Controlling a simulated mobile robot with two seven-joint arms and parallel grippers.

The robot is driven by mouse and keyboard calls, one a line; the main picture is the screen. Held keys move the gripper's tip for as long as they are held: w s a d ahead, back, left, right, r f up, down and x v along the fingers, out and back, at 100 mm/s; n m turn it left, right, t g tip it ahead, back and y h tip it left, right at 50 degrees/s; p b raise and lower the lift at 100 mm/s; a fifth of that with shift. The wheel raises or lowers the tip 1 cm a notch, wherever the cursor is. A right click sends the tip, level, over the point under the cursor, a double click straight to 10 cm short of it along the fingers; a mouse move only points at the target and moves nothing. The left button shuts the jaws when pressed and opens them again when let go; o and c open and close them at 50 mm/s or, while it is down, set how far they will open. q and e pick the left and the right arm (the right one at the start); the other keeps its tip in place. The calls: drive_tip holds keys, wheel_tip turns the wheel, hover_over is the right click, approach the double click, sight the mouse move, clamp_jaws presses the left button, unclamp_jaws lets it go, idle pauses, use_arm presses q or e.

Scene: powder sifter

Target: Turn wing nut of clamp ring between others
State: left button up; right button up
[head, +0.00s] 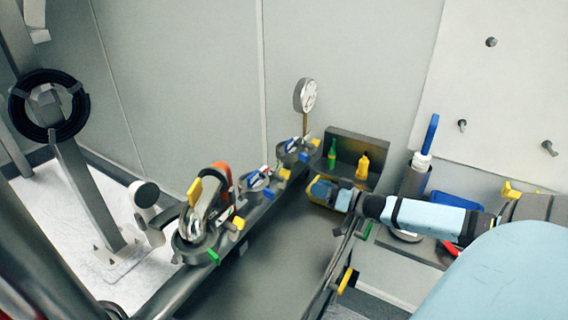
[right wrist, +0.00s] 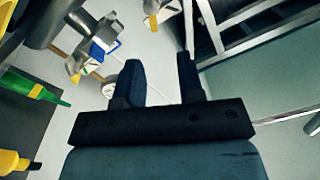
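Several clamp rings stand in a row along a grey machine. The middle ring (head: 258,180) has blue and white wing nuts and lies between a near ring (head: 190,246) with yellow and green wing nuts and a far ring (head: 291,150) with blue and green ones. My right gripper (head: 328,192) comes in from the right, to the right of the row and apart from it. In the right wrist view its fingers (right wrist: 160,78) are open with nothing between them. Clamp parts with a blue wing nut (right wrist: 112,46) show beyond, up and left. My left gripper is not visible.
A dark tray (head: 345,147) at the back holds a green bottle (head: 332,154) and a yellow bottle (head: 363,164). A round gauge (head: 304,95) rises behind the far ring. A black hose coil (head: 18,105) hangs at left. A wall panel (head: 505,95) has pegs.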

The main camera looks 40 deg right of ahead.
sight(284, 175)
drive_tip(key=shift+m+h, duration=0.3)
drive_tip(key=shift+m, duration=0.3)
drive_tip(key=x, duration=0.4)
drive_tip(key=f+x, duration=0.1)
drive_tip(key=x, duration=0.3)
drive_tip(key=p+x, duration=0.1)
drive_tip(key=x, duration=0.3)
drive_tip(key=shift+w+f, duration=0.1)
drive_tip(key=shift+f, duration=0.1)
clamp_jaws()
